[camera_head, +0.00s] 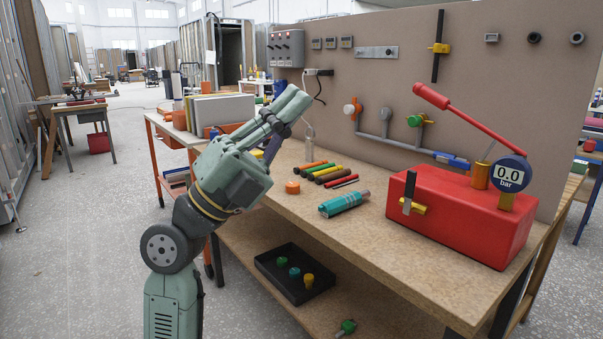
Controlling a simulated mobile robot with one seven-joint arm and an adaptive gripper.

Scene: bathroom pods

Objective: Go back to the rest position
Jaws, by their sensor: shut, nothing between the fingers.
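My gripper (300,97) is at the end of my raised green arm, pointing up and to the right. Its fingers are shut with nothing between them. It is in the air in front of the left part of the workbench (385,245) and the panel behind it, and it seems to touch nothing. My arm hides part of the bench's left end.
On the bench lie several coloured markers (326,172), an orange cap (292,187), a teal tool (344,203) and a red pump box (460,215) with a raised lever. A black tray (266,267) sits on the lower shelf. Open floor (90,240) lies at left.

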